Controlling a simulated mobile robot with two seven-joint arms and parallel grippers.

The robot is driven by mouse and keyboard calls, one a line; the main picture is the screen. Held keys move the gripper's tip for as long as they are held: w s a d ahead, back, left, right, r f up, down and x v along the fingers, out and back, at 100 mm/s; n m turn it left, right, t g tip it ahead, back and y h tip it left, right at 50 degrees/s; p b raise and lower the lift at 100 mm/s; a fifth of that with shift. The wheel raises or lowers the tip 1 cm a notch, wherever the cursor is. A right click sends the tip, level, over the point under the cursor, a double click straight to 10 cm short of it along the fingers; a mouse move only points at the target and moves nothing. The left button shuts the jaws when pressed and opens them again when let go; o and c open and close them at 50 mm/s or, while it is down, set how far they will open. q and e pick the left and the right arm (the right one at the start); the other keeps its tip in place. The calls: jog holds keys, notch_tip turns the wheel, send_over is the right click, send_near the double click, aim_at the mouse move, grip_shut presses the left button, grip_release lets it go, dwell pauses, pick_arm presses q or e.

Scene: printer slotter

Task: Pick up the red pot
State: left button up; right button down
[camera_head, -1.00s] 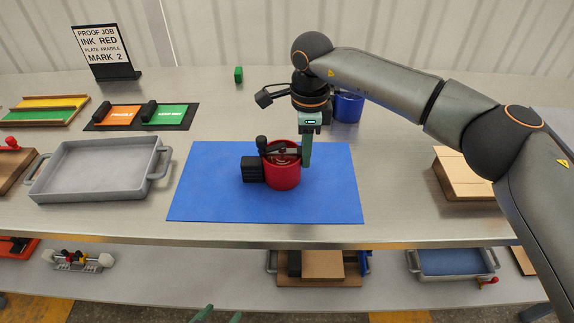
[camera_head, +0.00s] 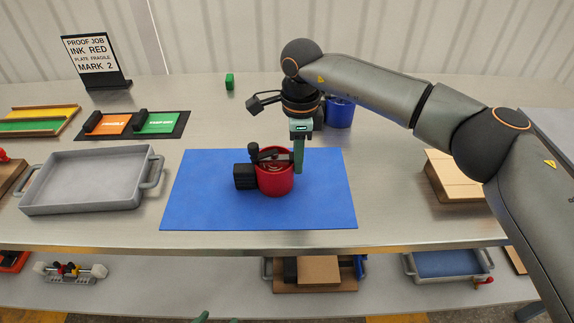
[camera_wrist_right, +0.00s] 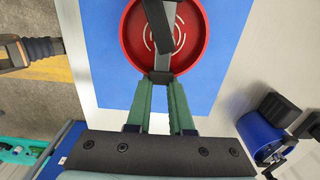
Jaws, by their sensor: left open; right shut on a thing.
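The red pot (camera_head: 274,184) is upright at the middle of the blue mat (camera_head: 320,212); I cannot tell if it touches the mat. A black block (camera_head: 244,176) is at its left side and a dark bar crosses its open top. My right gripper (camera_head: 298,168) points down at the pot's right side. In the right wrist view its green fingers (camera_wrist_right: 161,82) close at the rim of the pot (camera_wrist_right: 203,35). My left gripper (camera_head: 203,316) barely shows at the bottom edge, empty and away from the pot.
A blue pot (camera_head: 340,112) stands behind my right wrist. A grey tray (camera_head: 84,207) is left of the mat, and a cardboard box (camera_head: 452,175) is at the right.

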jog(key=shift+r, duration=0.1)
jog(key=shift+r, duration=0.25)
pick_arm(q)
jog(key=shift+w+d+f+b, duration=0.1)
jog(key=shift+d+f+b, duration=0.5)
jog(key=shift+b, duration=0.4)
pick_arm(e)
jog(key=s+r, duration=1.2)
jog(key=s, duration=0.2)
jog(key=shift+a+r, duration=0.2)
jog(key=shift+a, duration=0.2)
pick_arm(q)
jog(key=shift+r, duration=0.1)
pick_arm(e)
jog(key=shift+w, duration=0.1)
